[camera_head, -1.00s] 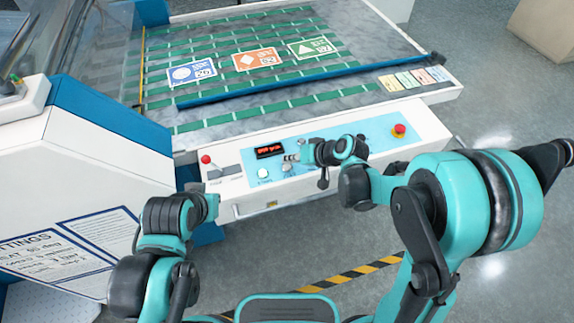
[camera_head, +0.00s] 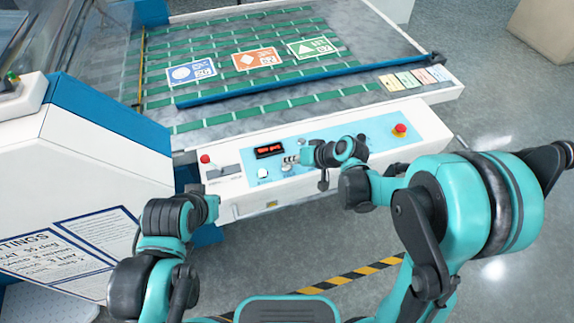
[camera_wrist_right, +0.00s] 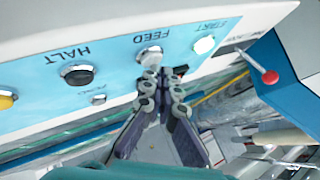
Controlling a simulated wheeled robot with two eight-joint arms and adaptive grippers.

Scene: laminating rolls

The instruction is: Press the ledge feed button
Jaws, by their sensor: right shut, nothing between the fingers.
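The FEED button (camera_wrist_right: 150,57) is a round silver-white button on the blue ledge panel, between the white START button (camera_wrist_right: 204,45) and the dark HALT button (camera_wrist_right: 78,75) in the wrist view. It also shows in the head view (camera_head: 287,168). My right gripper (camera_wrist_right: 163,73) is shut and empty. Its fingertips are right by the FEED button's edge in the wrist view; I cannot tell whether they touch it. In the head view the right gripper (camera_head: 294,159) is over the panel. My left gripper (camera_head: 214,206) is in front of the ledge's left end, its fingers unclear.
The panel holds a red-lit display (camera_head: 269,151) and a red stop button (camera_head: 400,130) at right. A red-knobbed lever (camera_head: 205,159) is at left. Behind lies the green-striped bed with three cards and a blue bar (camera_head: 300,84).

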